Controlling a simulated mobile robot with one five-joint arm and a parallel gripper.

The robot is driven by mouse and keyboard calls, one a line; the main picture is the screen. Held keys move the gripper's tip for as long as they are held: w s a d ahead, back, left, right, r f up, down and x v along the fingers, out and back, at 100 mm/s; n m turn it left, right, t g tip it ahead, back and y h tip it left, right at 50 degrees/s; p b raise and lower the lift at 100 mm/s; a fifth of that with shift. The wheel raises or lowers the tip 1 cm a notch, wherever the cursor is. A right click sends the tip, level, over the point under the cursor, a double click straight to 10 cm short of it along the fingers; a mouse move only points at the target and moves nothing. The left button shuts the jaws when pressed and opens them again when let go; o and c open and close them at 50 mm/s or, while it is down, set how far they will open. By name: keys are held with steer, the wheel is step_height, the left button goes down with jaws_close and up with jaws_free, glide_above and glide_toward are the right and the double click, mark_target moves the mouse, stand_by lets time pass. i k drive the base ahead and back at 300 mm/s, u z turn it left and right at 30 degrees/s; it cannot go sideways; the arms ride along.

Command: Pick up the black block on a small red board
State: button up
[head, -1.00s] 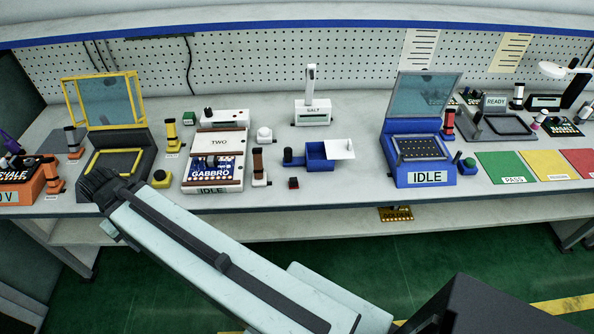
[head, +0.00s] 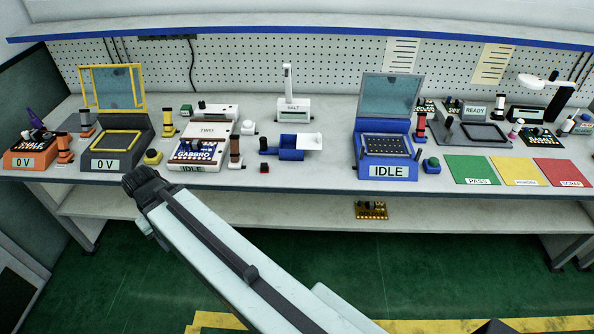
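A small red piece (head: 264,168) with a dark top lies on the bench near its front edge, left of centre. It fits a black block on a small red board, but it is too small to make out in detail. My gripper (head: 142,180) is at the far end of my arm, left of the red piece and apart from it. It shows in front of the bench's front edge. Its fingers are hidden or too small to see, so I cannot tell its opening.
A white fixture (head: 208,148) with a blue GABBRO board stands left of the red piece. A blue box (head: 291,154) with a white lid is behind it. A blue IDLE machine (head: 388,171) stands to the right. A gold board (head: 371,210) lies on the lower shelf.

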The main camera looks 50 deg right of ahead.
mark_target(265, 168)
steer(key=u, duration=0.15)
steer(key=i, duration=0.85)
steer(key=z, duration=0.05)
